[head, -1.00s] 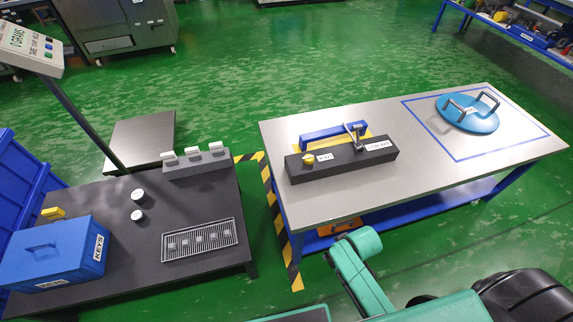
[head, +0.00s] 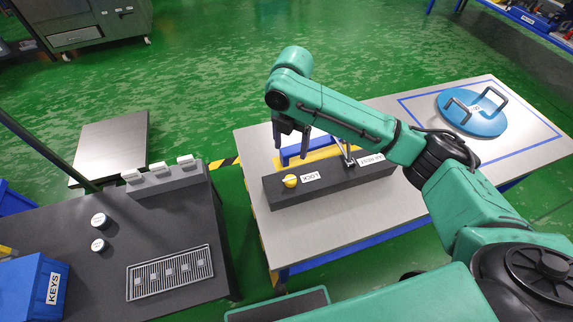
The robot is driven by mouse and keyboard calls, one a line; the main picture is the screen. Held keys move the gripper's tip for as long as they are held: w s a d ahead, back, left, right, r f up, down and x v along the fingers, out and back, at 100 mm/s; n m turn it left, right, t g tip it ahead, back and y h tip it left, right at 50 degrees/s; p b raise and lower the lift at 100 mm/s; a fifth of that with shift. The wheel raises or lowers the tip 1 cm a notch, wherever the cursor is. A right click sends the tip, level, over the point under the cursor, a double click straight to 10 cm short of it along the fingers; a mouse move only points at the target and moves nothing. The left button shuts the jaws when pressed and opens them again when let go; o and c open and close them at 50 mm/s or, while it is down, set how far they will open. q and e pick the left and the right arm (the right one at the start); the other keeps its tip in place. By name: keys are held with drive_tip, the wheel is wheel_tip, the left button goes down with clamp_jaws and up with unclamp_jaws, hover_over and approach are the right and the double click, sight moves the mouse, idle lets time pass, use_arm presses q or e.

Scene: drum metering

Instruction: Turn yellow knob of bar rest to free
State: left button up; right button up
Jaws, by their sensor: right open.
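The yellow knob (head: 290,181) sits on the left end of the dark bar rest (head: 330,185), beside a white label reading LOCK (head: 311,177). A blue bar (head: 288,152) lies behind the dark block, partly hidden by my right arm. A metal clamp (head: 346,155) stands near a second label at the block's right part. My right gripper (head: 289,148) hangs open, fingers down, above the bar rest and behind the knob in the picture, apart from the knob. My left gripper is out of view.
The grey table (head: 254,160) carries a blue round lid with two handles (head: 472,112) inside a blue taped outline. At left, a dark bench (head: 180,225) holds a slotted tray (head: 170,273), a switch block (head: 165,180) and a blue KEYS box (head: 30,285).

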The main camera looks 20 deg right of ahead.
hover_over(291, 179)
drive_tip(key=f, duration=0.6)
drive_tip(key=shift+s+b, duration=0.2)
drive_tip(key=shift+b, duration=0.2)
wheel_tip(291, 179, down, 8)
drive_tip(key=shift+w+r+b, duration=0.1)
drive_tip(key=shift+w+b, duration=0.05)
drive_tip(key=shift+b, duration=0.3)
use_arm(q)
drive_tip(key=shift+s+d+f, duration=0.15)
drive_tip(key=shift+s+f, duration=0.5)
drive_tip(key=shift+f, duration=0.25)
use_arm(e)
drive_tip(key=shift+c, duration=0.3)
